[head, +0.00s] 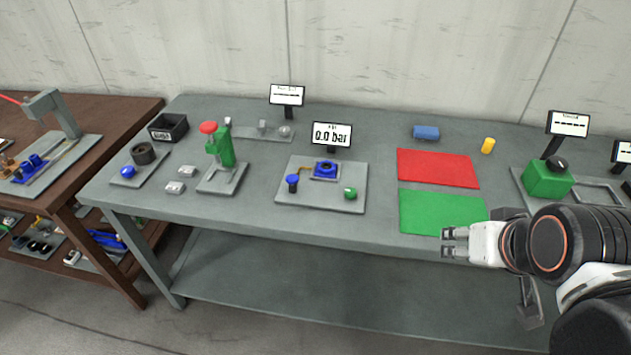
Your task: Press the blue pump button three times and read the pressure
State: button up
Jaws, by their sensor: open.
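A grey plate (322,200) lies near the middle of the table. A small blue button-like cylinder (292,181) stands upright at its left front. A blue part (326,170) sits at the back of the plate, with a thin yellowish line running toward the cylinder. A green knob (350,193) stands at its right. The display (332,135) behind the plate reads 0.0 bar. My gripper (449,242) is open and empty at the table's front edge, to the right of the plate and apart from it.
A red mat (437,169) and a green mat (425,210) lie between the plate and my arm. A green and red jack-like device (220,147) stands left of the plate. A blue block (426,132), a yellow cylinder (488,145) and a green box (546,180) are on the right.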

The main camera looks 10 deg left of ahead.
aim_at(292, 179)
jog(key=i+j, duration=0.2)
jog(key=j, duration=0.15)
jog(key=i+j, duration=0.2)
jog(key=j, duration=0.2)
jog(key=i+j, duration=0.2)
jog(key=j, duration=0.15)
